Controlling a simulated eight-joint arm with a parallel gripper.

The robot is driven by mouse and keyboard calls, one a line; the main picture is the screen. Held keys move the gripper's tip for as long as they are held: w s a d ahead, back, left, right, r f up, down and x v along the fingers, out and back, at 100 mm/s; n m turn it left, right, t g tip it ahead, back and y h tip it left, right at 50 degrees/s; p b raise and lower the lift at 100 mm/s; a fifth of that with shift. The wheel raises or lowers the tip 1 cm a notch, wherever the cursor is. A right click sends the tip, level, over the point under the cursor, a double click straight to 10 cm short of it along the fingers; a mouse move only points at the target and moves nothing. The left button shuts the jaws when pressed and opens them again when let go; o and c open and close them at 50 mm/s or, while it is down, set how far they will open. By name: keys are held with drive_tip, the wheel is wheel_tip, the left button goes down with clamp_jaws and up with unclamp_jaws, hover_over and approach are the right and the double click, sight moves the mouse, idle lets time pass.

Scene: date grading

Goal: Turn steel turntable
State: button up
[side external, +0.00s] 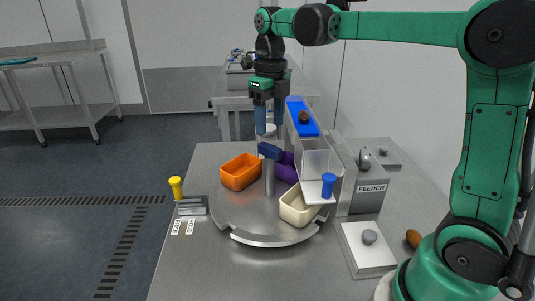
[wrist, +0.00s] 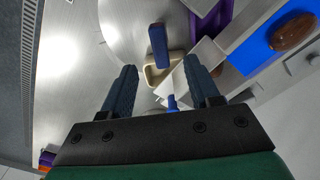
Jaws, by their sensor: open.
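The round steel turntable (side external: 245,214) lies on the bench and carries an orange bin (side external: 240,172), a purple bin (side external: 285,168) and a cream bin (side external: 299,207). A post rises from its middle, topped by a dark blue bar handle (side external: 270,151). My gripper (side external: 268,133) is open and points down, just above the handle. In the wrist view my gripper (wrist: 162,75) shows its two fingers apart with nothing held. The blue handle (wrist: 158,45) shows beyond the fingertips, in the gap between them. The cream bin (wrist: 153,76) is partly hidden below it.
A feeder (side external: 372,189) stands right of the turntable, with a brown date (side external: 304,117) on its blue strip. A blue-knobbed peg (side external: 328,184) stands at its front. A yellow knob (side external: 175,187) is at the left bench edge. A white plate (side external: 368,254) with a grey knob lies at front right.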

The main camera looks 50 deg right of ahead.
drive_tip(key=shift+r, duration=0.3)
